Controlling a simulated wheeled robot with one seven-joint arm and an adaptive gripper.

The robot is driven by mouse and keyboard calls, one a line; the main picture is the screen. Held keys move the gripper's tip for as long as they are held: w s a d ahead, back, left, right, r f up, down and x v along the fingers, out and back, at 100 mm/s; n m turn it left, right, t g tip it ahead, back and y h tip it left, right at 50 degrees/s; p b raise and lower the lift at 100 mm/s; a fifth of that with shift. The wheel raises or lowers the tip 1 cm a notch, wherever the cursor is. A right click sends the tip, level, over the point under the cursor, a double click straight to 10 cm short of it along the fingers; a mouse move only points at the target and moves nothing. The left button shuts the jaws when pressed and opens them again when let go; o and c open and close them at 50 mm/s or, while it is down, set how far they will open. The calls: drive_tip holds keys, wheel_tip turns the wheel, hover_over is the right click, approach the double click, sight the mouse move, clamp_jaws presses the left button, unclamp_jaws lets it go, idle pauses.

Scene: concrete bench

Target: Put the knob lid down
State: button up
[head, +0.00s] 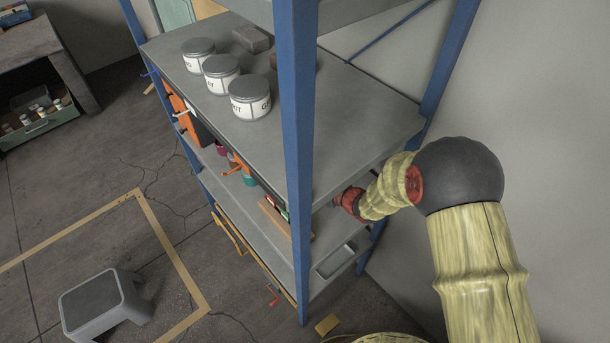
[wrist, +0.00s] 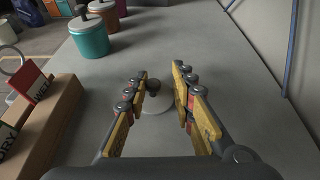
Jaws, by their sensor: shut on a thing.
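The knob lid (wrist: 158,106) is a pale grey disc with a dark round knob, low in the middle of the wrist view, over the grey shelf board (wrist: 195,50). My gripper (wrist: 160,79) has its yellow and red fingers on both sides of the knob and is shut on it. I cannot tell whether the disc touches the board or hangs just above it. In the head view my arm reaches between the shelf levels, and the lid is hidden there.
A brown wooden block (wrist: 45,125) with cards lies at the left. A blue post (wrist: 291,45) rises at the right. The board ahead is clear. A grey tray (head: 336,262) sits lower.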

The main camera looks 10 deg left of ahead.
drive_tip(key=o, duration=1)
drive_tip(key=shift+f, duration=0.1)
drive_tip(key=shift+r+p, duration=0.4)
drive_tip(key=p+v, duration=0.3)
drive_tip(key=v, duration=0.9)
drive_tip(key=shift+w, duration=0.2)
drive_tip(key=shift+s+d, duration=0.1)
drive_tip(key=shift+s, duration=0.05)
